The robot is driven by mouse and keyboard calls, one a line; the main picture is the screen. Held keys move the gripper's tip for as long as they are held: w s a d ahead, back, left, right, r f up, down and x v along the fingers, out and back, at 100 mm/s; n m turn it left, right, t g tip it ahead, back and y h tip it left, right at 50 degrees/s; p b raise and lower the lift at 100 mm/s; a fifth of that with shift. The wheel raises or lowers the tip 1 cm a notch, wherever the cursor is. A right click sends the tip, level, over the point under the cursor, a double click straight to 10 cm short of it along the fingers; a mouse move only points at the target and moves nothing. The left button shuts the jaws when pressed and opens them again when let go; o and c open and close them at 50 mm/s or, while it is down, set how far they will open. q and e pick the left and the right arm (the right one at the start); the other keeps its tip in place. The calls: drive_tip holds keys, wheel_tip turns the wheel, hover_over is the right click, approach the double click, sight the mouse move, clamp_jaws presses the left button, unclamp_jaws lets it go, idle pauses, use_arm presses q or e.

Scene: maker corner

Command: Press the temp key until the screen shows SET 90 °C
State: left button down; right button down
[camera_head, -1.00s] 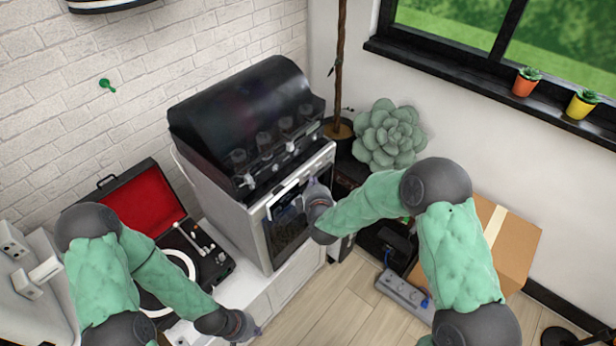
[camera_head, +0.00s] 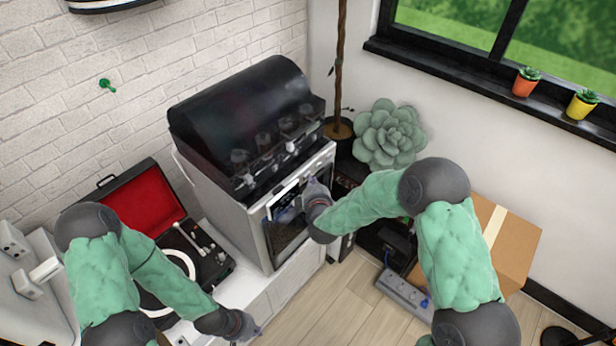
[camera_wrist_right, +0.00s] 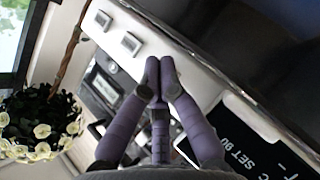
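The machine (camera_head: 240,228) with the dark curved hood stands on the white cabinet. Its black screen (camera_wrist_right: 250,140) shows at the lower right of the right wrist view, tilted, with white text reading "SET 90" and a "C"; part of the text is cut off or hidden. Two small grey keys (camera_wrist_right: 130,42) sit on its pale front strip; their labels cannot be read. My right gripper (camera_wrist_right: 159,76) has its fingertips together in front of this strip, beside the screen; contact cannot be told. It also shows in the head view (camera_head: 316,187). My left gripper (camera_head: 250,328) hangs low by the cabinet, its fingers unclear.
An open red-lined record player (camera_head: 150,205) stands left of the machine. A succulent (camera_head: 388,135) and a tree trunk are at its right. A cardboard box (camera_head: 515,240) and a power strip (camera_head: 404,290) are on the floor, with bare floor in front.

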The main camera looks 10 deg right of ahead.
drive_tip(key=shift+s+d, duration=0.3)
drive_tip(key=shift+s, duration=0.05)
drive_tip(key=s+d, duration=0.3)
drive_tip(key=s, duration=0.1)
drive_tip(key=shift+s+d, duration=0.35)
idle(0.3)
idle(1.0)
